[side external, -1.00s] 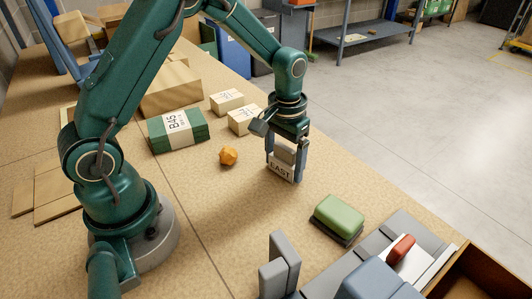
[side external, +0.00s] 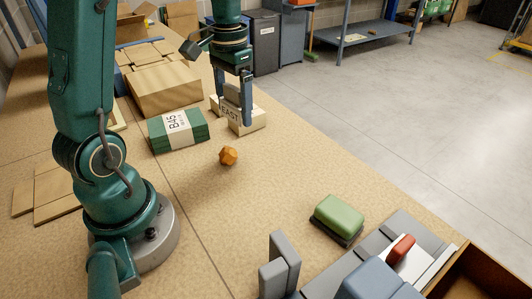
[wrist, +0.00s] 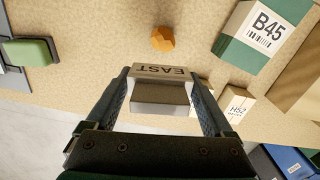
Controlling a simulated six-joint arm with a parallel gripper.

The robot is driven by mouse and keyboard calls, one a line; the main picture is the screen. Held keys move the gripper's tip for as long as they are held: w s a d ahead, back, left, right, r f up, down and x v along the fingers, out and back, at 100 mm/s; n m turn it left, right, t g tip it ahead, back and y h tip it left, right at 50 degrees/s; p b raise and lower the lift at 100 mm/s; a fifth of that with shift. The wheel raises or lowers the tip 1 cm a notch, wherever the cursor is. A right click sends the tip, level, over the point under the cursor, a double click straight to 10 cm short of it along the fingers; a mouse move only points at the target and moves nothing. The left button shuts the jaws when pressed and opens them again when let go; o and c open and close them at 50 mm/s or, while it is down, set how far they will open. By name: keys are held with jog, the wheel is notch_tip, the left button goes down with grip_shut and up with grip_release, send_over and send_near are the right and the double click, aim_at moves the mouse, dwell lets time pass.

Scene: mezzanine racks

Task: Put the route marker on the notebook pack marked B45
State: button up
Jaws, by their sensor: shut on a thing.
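The notebook pack marked B45 (side external: 160,133) is a green block with a white label band, lying flat on the bench. It also shows at the upper right of the wrist view (wrist: 242,52). My gripper (side external: 234,112) is shut on the route marker (side external: 229,107), a pale block lettered EAST, which also fills the jaws in the wrist view (wrist: 160,91). In the side view the gripper is to the right of the B45 pack, in front of small cream boxes that it partly hides. The marker's height above the bench is hard to tell.
A cream box marked H52 (wrist: 235,104) is beside the right finger in the wrist view. An orange faceted lump (side external: 228,156) lies on the bench. Cardboard boxes (side external: 165,88) stand behind the pack. A green-topped block (side external: 339,215) is nearer the front; bench between is clear.

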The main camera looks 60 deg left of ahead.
jog(key=shift+a+r+m, duration=0.15)
jog(key=shift+r+m, duration=0.05)
jog(key=shift+m, duration=0.3)
jog(key=s+a+r+m, duration=0.1)
jog(key=s+a+m, duration=0.1)
jog(key=a, duration=0.4)
jog(key=n, duration=0.1)
send_over(192, 123)
notch_tip(192, 123, down, 3)
jog(key=shift+s+f, duration=0.1)
jog(key=shift+f, duration=1.95)
jog(key=o, duration=1.1)
jog(key=shift+f, duration=0.15)
